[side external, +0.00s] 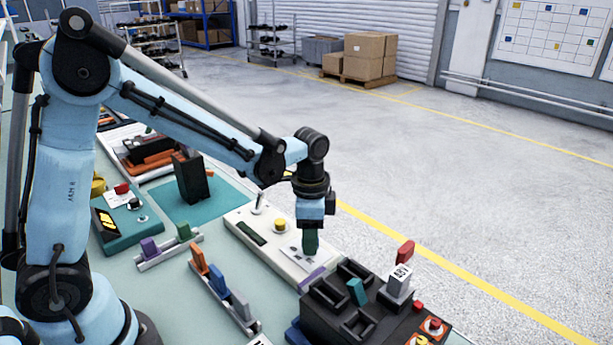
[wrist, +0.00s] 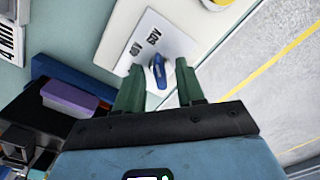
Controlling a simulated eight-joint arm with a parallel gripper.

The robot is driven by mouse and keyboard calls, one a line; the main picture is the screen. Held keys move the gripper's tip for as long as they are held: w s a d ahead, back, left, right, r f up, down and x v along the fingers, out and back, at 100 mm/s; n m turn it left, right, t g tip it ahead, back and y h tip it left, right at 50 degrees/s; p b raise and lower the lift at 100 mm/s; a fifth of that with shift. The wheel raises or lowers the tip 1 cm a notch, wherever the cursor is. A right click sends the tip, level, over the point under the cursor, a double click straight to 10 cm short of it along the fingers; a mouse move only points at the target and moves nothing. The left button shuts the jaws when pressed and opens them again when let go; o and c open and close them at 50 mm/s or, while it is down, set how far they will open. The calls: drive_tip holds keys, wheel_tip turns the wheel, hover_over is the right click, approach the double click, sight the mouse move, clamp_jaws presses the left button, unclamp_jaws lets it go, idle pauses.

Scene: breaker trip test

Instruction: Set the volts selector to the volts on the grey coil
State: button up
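The volts selector is a blue knob (wrist: 158,73) on a white plate with printed volt markings (wrist: 148,38), whose wording I cannot read surely. The plate (side external: 296,256) lies on a cream panel (side external: 240,215). The grey coil (side external: 398,283) stands on the black unit at the right; its white label has black characters that look like 48V, but they are small and tilted. My gripper (side external: 310,252) points down over the plate. In the wrist view, its green fingers (wrist: 160,92) are apart, one on each side of the knob; I cannot tell whether they touch it.
The black unit (side external: 335,300) with raised slots stands close to the right of my gripper. A purple piece (side external: 312,276) lies between. The cream panel also carries a yellow button (side external: 280,225) and a toggle lever (side external: 258,203). A rack of coloured blocks (side external: 219,282) stands in front.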

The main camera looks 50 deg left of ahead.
clamp_jaws()
idle(0.4)
drive_tip(key=n, duration=0.4)
drive_tip(key=shift+n, duration=2.3)
unclamp_jaws()
